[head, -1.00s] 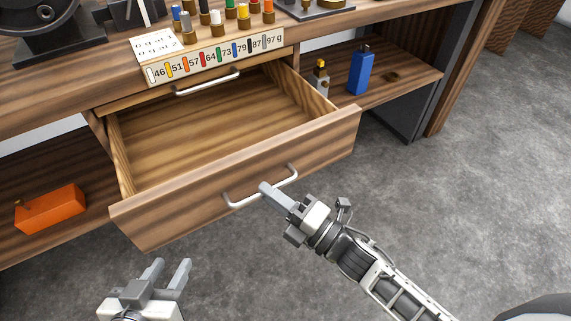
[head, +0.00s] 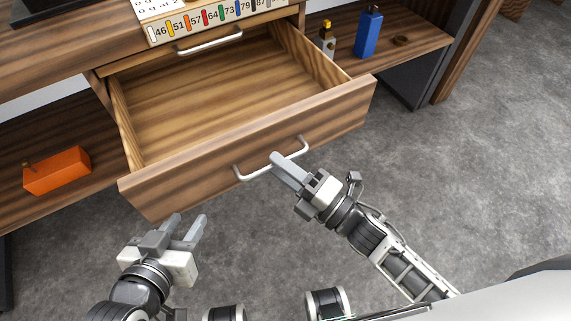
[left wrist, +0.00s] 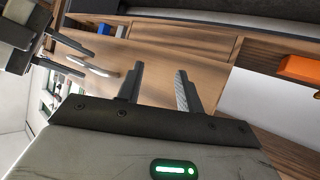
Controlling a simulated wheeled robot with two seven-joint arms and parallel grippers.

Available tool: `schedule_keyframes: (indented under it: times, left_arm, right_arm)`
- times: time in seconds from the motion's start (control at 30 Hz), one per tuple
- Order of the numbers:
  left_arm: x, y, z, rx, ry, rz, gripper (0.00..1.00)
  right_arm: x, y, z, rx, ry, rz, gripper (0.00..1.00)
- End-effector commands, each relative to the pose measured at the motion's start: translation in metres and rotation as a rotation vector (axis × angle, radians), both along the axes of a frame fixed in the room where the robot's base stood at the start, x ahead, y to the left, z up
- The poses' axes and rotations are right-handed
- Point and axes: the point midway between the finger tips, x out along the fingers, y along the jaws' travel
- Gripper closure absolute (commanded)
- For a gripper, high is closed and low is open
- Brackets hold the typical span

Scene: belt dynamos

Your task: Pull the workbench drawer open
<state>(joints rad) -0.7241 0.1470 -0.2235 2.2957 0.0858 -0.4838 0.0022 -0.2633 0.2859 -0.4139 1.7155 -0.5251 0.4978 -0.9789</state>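The wooden workbench drawer (head: 200,180) stands well out from the bench in the head view, its inside empty. Its front carries a pale bar handle (head: 250,174). My right gripper (head: 278,163) is at the middle of this handle, shut on the bar; its upper finger hides the lower one. My left gripper (head: 188,227) is open and empty, apart from the drawer front and below its left part. Its two separated fingers also show in the left wrist view (left wrist: 158,88).
A second handle (head: 210,41) sits on the bench above the drawer. An orange box (head: 57,171) lies on the left shelf. A blue bottle (head: 368,33) and a small grey bottle (head: 327,40) stand on the right shelf. Grey floor (head: 470,180) is clear at right.

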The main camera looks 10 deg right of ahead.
Motion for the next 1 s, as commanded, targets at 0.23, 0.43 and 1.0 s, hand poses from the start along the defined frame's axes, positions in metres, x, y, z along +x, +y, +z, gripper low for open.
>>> schedule_keyframes:
  times: [0.23, 0.43, 1.0]
  left_arm:
    - [0.0, 0.0, 0.0, 0.001, -0.002, -0.002, 0.64]
    - [0.0, 0.0, 0.0, 0.001, -0.002, -0.002, 0.64]
    - [0.0, 0.0, -0.002, 0.0, -0.009, -0.001, 0.64]
  right_arm:
    - [-0.001, -0.001, 0.0, 0.001, 0.001, -0.001, 0.68]
    - [-0.017, -0.016, -0.006, -0.001, 0.004, -0.001, 0.68]
    - [-0.105, -0.098, -0.027, -0.003, 0.003, 0.0, 0.68]
